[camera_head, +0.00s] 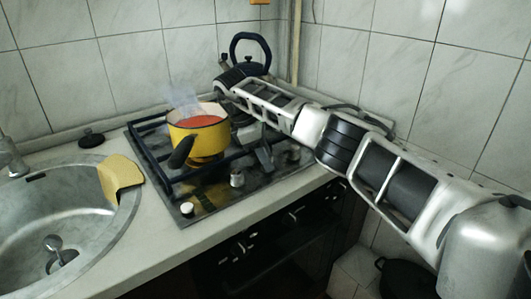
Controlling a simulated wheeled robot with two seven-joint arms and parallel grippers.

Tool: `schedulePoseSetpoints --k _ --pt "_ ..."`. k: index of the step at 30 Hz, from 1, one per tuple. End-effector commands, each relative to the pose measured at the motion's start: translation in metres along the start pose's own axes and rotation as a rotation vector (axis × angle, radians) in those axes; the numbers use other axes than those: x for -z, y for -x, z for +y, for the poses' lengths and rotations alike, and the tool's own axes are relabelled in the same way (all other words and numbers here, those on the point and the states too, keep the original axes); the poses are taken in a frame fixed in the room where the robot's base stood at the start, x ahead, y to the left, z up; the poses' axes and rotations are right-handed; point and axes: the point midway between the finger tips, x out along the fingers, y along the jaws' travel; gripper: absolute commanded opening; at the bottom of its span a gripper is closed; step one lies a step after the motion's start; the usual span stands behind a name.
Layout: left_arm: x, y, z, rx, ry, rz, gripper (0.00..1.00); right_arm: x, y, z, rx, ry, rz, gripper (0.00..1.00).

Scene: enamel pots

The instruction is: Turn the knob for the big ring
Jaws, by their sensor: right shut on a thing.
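The black gas hob (160,165) is set in the counter, with small knobs along its front strip. Pale knobs show at the front left (187,208), in the middle (237,178) and at the right (293,153). My right arm comes in from the right, over the hob's back right corner. My right gripper (265,157) points down at the front strip between the middle and right knobs. It is shut on a knob there, which its fingers mostly hide. I cannot tell how far that knob is turned. My left gripper is out of view.
A yellow pot (198,140) of red liquid steams on the hob, its dark handle toward the front. A dark kettle (250,68) stands behind my arm. A steel sink (60,225) with a yellow cloth (119,175) lies left. Bare counter runs between sink and hob.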

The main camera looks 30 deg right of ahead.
Motion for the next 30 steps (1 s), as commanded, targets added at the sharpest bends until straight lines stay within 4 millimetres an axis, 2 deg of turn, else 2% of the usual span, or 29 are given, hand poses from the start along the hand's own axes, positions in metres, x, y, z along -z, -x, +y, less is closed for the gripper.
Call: schedulePoseSetpoints --k 9,25,26,27,28,30 --pt "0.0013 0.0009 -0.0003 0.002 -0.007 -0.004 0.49 0.0 0.0003 0.0008 0.046 -0.112 0.0 0.08" --pt "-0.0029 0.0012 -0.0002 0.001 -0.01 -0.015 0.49 -0.0003 -0.0004 0.001 0.056 -0.134 0.0 0.08" --pt "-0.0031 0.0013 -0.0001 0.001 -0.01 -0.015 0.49 -0.0003 -0.0004 0.001 0.056 -0.134 0.0 0.34" --pt "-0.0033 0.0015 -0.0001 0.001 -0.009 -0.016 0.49 -0.0003 -0.0004 0.001 0.056 -0.134 0.0 0.45" --pt "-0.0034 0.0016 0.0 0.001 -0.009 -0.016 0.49 -0.0003 -0.0004 0.001 0.056 -0.134 0.0 0.53" --pt "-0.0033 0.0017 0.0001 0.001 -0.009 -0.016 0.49 -0.0003 -0.0003 0.001 0.055 -0.133 0.0 0.53"
